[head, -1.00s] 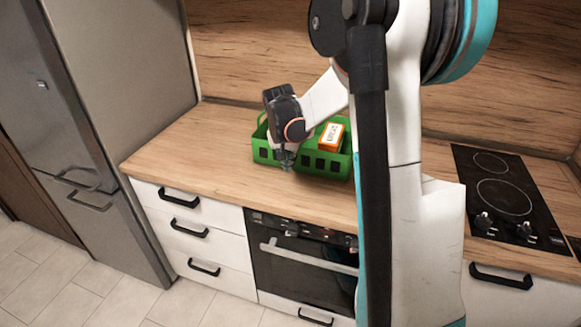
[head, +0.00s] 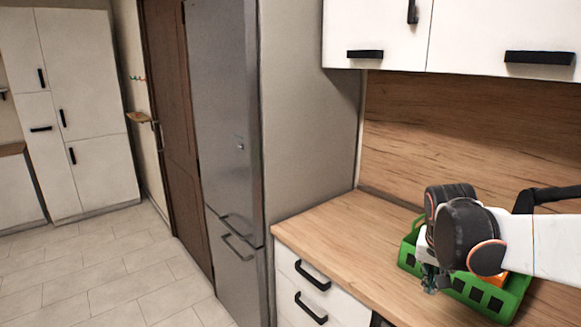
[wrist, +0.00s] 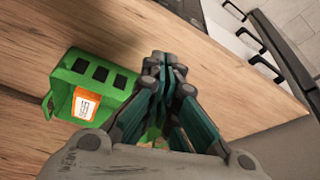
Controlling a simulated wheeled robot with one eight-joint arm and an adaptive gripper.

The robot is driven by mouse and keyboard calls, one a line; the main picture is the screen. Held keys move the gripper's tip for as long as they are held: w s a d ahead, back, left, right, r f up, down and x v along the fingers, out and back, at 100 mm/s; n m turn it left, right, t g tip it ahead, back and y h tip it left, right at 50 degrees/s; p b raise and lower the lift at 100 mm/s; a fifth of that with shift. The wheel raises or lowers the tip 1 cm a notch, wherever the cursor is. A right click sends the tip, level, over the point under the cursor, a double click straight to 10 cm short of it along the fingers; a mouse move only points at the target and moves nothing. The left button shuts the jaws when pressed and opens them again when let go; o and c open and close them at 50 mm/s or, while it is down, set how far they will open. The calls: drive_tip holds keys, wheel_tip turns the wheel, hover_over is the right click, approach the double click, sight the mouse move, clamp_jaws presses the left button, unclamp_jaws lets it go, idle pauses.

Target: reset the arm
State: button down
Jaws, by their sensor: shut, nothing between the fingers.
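My gripper (head: 428,286) hangs in front of and above the green basket on the counter in the head view. In the wrist view its teal-padded fingers (wrist: 160,68) are together at the tips, shut with nothing between them. My white arm reaches in from the right of the head view and covers part of the basket. The green basket (head: 466,292) has dark slots in its side and also shows in the wrist view (wrist: 72,70). An orange and white box (wrist: 85,103) is inside it; only an orange bit (head: 497,279) shows in the head view.
The wooden counter (head: 335,230) is bare left of the basket. A tall steel fridge (head: 225,120) stands at its left end. White wall cupboards (head: 455,35) hang above, and white drawers (head: 305,290) are below. The tiled floor (head: 110,265) at left is clear.

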drive_tip(key=s+a+r+n+t+y+p, duration=0.1)
drive_tip(key=s+a+r+n+t+y, duration=0.1)
drive_tip(key=s+a+n, duration=0.5)
drive_tip(key=shift+s+a+r+t, duration=0.45)
drive_tip(key=shift+s+a+t, duration=0.55)
drive_tip(key=shift+s+a, duration=2.95)
drive_tip(key=shift+s+d, duration=0.95)
drive_tip(key=shift+d, duration=0.05)
